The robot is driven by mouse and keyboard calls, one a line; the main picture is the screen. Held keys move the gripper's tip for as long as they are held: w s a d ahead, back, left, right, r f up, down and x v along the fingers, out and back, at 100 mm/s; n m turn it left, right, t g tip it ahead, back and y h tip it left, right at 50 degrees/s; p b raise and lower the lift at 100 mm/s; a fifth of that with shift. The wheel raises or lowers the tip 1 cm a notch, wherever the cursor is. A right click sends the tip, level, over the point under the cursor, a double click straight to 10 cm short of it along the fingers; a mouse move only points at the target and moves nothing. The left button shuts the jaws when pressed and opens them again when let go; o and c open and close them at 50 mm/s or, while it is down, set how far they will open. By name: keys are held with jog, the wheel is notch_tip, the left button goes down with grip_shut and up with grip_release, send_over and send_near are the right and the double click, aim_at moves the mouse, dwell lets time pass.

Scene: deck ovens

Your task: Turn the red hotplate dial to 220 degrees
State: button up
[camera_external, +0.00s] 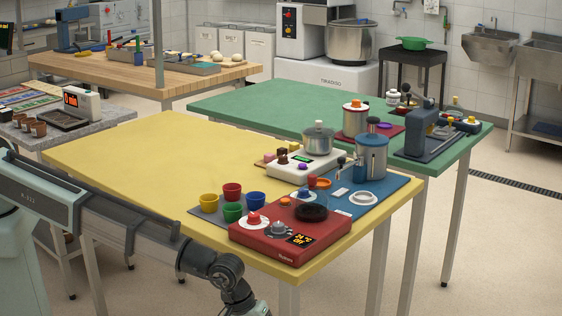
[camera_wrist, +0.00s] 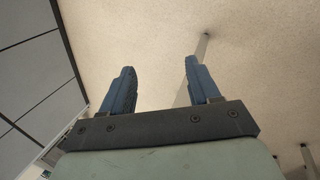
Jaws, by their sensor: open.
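The red hotplate (camera_external: 290,236) stands at the near right corner of the yellow table. It has a red dial (camera_external: 253,219) on a white disc at its left, a dark grey knob (camera_external: 278,229) beside it, a round black plate and a small display (camera_external: 299,239) with orange characters that seem to read 24 °C and OFF. The dial's exact setting is too small to read. My gripper (camera_wrist: 160,85) is open and empty in the wrist view, with two blue fingers over bare floor. In the external view my arm runs along the lower left and its end is out of frame.
Left of the hotplate, several coloured cups (camera_external: 232,192) stand on a grey mat. Behind it, a blue mat (camera_external: 390,183) holds a blue-lidded pot (camera_external: 371,157); a white scale-like device (camera_external: 303,167) stands nearby. The yellow table's left half (camera_external: 150,165) is clear.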

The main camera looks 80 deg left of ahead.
aim_at(254, 214)
jog(key=w+d+r+n+t, duration=0.15)
jog(key=w+r, duration=0.25)
jog(key=r, duration=0.4)
jog(key=w+d+r+n+g, duration=0.1)
jog(key=w+d+r+n, duration=0.2)
jog(key=r, duration=0.5)
jog(key=a+r+n, duration=0.1)
jog(key=a+r, duration=0.4)
jog(key=a+r+n+g, duration=0.1)
jog(key=a+r, duration=0.5)
jog(key=shift+s+r+g, duration=0.15)
jog(key=shift+r+g, duration=0.1)
jog(key=s+a+r+n+g+y, duration=0.25)
jog(key=s+a+r, duration=0.35)
jog(key=a+r, duration=0.65)
jog(key=shift+g+h, duration=0.25)
jog(key=f, duration=1)
jog(key=a+f, duration=0.1)
jog(key=f, duration=0.4)
jog(key=shift+s, duration=0.1)
jog(key=shift+c, duration=0.3)
jog(key=c, duration=1)
jog(key=shift+o, duration=0.2)
